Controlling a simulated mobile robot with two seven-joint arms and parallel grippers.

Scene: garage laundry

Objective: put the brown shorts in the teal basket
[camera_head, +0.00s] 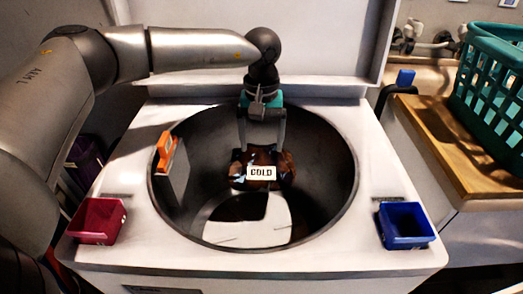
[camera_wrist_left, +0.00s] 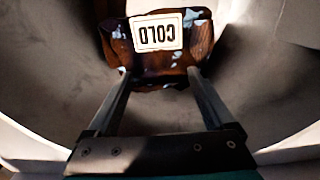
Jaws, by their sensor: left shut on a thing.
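The brown shorts (camera_head: 272,172), a bunched brown cloth with pale patches and a white "COLD" tag, are inside the round drum of the washer. They also show in the left wrist view (camera_wrist_left: 165,68), at the fingertips. My left gripper (camera_head: 262,148) reaches down into the drum and is shut on the shorts, with one finger at each side of them. I cannot tell whether they are clear of the drum floor. The teal basket (camera_head: 485,92) stands on a wooden top at the right, cut off by the picture edge. My right gripper is not in view.
The drum's dark rim (camera_head: 352,172) surrounds the gripper. An orange-topped grey piece (camera_head: 168,150) sits at the drum's left wall. A red bin (camera_head: 98,221) and a blue bin (camera_head: 405,226) stand on the washer's front corners. A raised lid (camera_head: 320,40) stands behind.

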